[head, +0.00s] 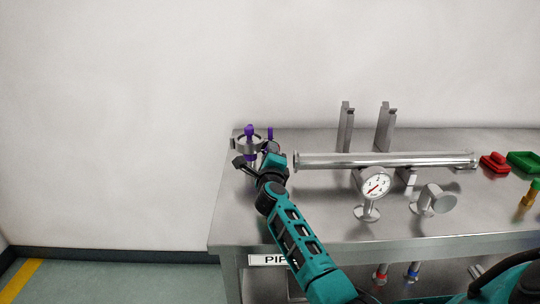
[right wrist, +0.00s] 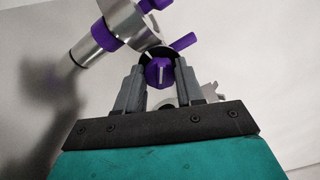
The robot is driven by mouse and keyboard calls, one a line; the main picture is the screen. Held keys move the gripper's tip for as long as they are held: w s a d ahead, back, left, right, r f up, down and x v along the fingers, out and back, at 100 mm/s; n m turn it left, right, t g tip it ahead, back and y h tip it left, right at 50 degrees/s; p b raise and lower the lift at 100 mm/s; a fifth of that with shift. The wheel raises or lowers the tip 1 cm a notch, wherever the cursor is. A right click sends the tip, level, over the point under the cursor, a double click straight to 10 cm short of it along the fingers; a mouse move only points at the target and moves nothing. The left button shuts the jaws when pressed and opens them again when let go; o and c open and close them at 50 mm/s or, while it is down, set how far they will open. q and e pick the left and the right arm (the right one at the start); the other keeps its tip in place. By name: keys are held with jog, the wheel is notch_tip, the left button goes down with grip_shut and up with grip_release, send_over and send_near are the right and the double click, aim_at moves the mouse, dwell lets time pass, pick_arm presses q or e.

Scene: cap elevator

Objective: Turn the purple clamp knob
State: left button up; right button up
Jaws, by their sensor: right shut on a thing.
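A round metal clamp with purple parts stands at the back left of the steel table; its ring (head: 240,143) shows in the head view. In the right wrist view the purple clamp knob (right wrist: 159,71) sits between the two grey fingers of my right gripper (right wrist: 160,80), which is shut on it. In the head view my right gripper (head: 255,163) is at the clamp, and its wrist hides part of the clamp's lower right. More purple parts (right wrist: 103,36) of the clamp lie beyond the fingers. My left gripper is not in view.
A long steel pipe (head: 430,158) lies across the table (head: 310,225) to the right of the clamp. A pressure gauge (head: 374,185) and a round metal part (head: 438,199) stand in front. Two upright brackets (head: 345,125) are behind. Red (head: 495,161) and green (head: 525,160) trays sit far right.

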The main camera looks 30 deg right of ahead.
jog(key=shift+n, duration=3.9)
jog(key=o, duration=0.8)
jog(key=shift+c, duration=0.2)
